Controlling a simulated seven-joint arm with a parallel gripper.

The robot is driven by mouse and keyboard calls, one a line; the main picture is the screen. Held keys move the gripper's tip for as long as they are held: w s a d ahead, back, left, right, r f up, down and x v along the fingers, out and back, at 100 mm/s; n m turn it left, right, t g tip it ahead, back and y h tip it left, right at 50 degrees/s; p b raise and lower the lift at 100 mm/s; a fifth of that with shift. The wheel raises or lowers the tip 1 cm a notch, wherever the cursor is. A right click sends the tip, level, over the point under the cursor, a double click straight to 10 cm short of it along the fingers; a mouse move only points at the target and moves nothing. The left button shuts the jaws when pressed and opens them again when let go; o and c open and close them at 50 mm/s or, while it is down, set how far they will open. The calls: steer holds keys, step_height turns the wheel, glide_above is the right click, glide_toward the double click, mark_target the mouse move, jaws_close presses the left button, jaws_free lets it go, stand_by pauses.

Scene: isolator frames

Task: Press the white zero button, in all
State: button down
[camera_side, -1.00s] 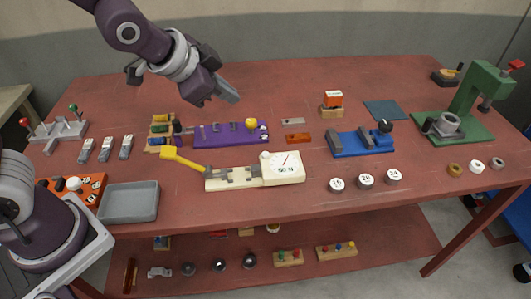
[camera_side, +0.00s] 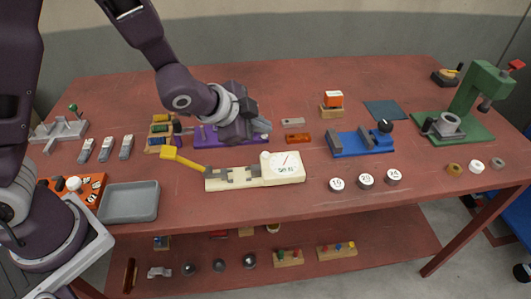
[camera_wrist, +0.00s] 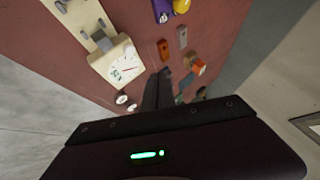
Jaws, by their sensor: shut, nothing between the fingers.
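The cream device (camera_side: 235,178) with a yellow lever (camera_side: 182,160) lies near the middle of the table, its dial (camera_side: 285,164) at the right end. A small round white button (camera_side: 265,156) shows at the dial housing's far-left corner. My gripper (camera_side: 264,130) is shut and empty, above and behind the device, over the right end of the purple fixture. Its fingers (camera_wrist: 158,88) show together in the wrist view and do not appear to touch anything.
The purple fixture (camera_side: 205,134) with a yellow knob stands behind the device, partly hidden by my arm. An orange block (camera_side: 298,138) and a blue fixture (camera_side: 355,147) lie to the right. Several round white-topped pieces (camera_side: 366,180) stand front right; a grey tray (camera_side: 128,203) lies front left.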

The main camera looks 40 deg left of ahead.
glide_above(262, 159)
steer(key=shift+f, duration=2.6)
steer(key=shift+f, duration=0.4)
steer(key=shift+f, duration=0.45)
stand_by(0.6)
steer(key=shift+r, duration=0.85)
step_height(262, 159, up, 5)
steer(key=shift+r, duration=0.1)
